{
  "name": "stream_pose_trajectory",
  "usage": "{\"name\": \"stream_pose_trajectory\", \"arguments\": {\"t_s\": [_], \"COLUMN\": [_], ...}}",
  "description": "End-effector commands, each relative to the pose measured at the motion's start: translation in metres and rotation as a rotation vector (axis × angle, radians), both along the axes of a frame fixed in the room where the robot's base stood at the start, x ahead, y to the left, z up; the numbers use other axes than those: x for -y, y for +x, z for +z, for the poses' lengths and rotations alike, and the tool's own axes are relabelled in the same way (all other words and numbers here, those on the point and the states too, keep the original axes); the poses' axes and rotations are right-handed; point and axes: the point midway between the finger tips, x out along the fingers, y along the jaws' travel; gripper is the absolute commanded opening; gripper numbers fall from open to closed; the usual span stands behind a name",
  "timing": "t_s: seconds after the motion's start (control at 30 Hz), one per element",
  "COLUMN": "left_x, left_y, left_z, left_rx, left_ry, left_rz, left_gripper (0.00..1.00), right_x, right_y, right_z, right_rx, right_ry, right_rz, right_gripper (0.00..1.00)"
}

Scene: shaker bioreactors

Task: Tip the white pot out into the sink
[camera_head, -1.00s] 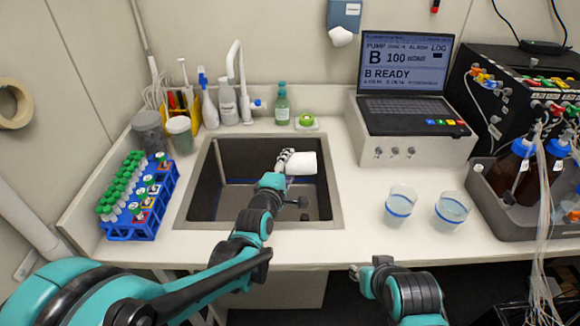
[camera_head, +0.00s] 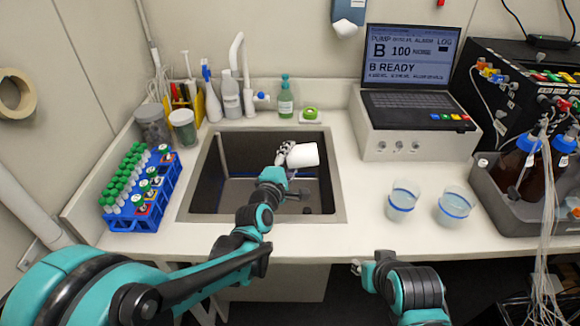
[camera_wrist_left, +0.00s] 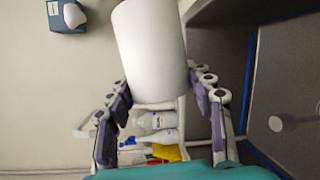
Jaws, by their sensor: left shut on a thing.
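The white pot (camera_head: 303,155) is held by my left gripper (camera_head: 284,154) over the right part of the sink (camera_head: 208,210). In the head view the pot lies nearly on its side, slightly tilted, with its far end to the right. In the left wrist view the white pot (camera_wrist_left: 152,50) sits between the two fingers of the left gripper (camera_wrist_left: 163,95), which are closed on it. The pot's inside and any liquid are hidden. My right gripper (camera_head: 362,268) is low in front of the counter, small in view, and its jaw state is unclear.
A blue rack of green-capped tubes (camera_head: 140,195) stands left of the sink. A soap bottle (camera_head: 285,102), a tap (camera_head: 237,70) and other bottles stand behind it. Two clear cups (camera_head: 402,200) stand on the right counter, with a laptop (camera_head: 415,80) on a box behind.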

Motion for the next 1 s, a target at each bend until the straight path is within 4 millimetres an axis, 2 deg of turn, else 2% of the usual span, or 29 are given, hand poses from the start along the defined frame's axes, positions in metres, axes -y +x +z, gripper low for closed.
{"name": "stream_pose_trajectory", "arguments": {"t_s": [0.27, 0.57, 1.0], "left_x": [0.001, 0.005, 0.009], "left_y": [0.000, 0.000, 0.000], "left_z": [0.005, 0.018, 0.023], "left_rx": [-0.001, 0.001, -0.001], "left_ry": [0.029, 0.137, 0.291], "left_rz": [-0.001, -0.001, -0.001], "left_gripper": [0.32, 0.32, 0.32], "right_x": [0.000, 0.000, 0.000], "right_y": [0.000, 0.000, 0.000], "right_z": [0.006, 0.023, 0.035], "right_rx": [0.000, 0.000, 0.000], "right_ry": [0.000, 0.000, 0.000], "right_rz": [0.000, 0.000, 0.000], "right_gripper": [0.32, 0.32, 0.32]}}
